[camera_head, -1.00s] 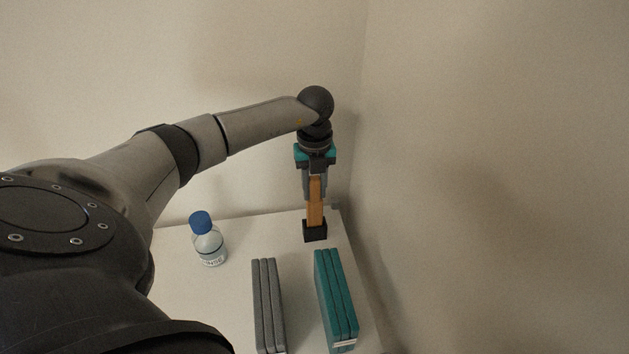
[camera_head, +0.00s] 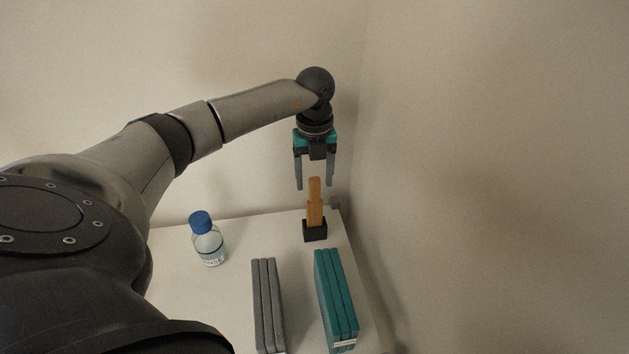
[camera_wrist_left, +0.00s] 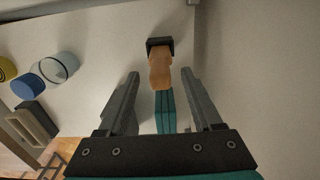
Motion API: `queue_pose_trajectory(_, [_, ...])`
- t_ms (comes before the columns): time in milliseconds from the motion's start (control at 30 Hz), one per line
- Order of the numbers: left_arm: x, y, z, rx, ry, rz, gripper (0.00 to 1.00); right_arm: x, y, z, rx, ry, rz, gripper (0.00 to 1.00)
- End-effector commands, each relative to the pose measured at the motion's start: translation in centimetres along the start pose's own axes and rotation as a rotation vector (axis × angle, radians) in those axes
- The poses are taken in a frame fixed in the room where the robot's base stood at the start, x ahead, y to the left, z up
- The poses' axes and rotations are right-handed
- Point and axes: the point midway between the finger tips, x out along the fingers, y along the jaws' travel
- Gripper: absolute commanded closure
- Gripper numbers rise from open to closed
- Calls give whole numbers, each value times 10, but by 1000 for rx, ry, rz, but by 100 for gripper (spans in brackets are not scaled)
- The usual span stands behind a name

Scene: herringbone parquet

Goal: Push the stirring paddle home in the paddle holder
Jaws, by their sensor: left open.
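The orange-brown stirring paddle (camera_head: 314,205) stands upright in the black paddle holder (camera_head: 315,231) near the back right of the white table. My left gripper (camera_head: 314,187) is open and empty, with its fingertips around the height of the paddle's top and just above it. In the left wrist view the paddle (camera_wrist_left: 161,70) shows beyond the open fingers, with the dark holder (camera_wrist_left: 159,43) behind it. How deep the paddle sits inside the holder is hidden by the holder's walls. My right gripper is not in view.
A clear bottle with a blue cap (camera_head: 207,240) stands left of the holder. A grey upright stack (camera_head: 268,305) and a teal stack (camera_head: 336,298) stand in front. Walls (camera_head: 480,150) close in behind and to the right. The white table (camera_head: 180,290) is bare between them.

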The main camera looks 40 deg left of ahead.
Motion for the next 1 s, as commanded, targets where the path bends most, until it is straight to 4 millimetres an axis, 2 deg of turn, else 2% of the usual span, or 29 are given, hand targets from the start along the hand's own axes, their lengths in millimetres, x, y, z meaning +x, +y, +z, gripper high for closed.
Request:
queue_pose_trajectory(33, [-15,-1,1,1,-4,-5,33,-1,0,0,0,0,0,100])
queue_pose_trajectory(200, [-57,-1,1,1,-4,-5,33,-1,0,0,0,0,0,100])
queue_pose_trajectory(433, [-99,-1,0,1,-3,-4,33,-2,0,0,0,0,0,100])
queue_pose_trajectory(633, [-114,0,0,1,-1,-2,33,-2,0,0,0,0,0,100])
queue_pose_trajectory(1000, [-115,0,0,0,0,-1,33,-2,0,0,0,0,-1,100])
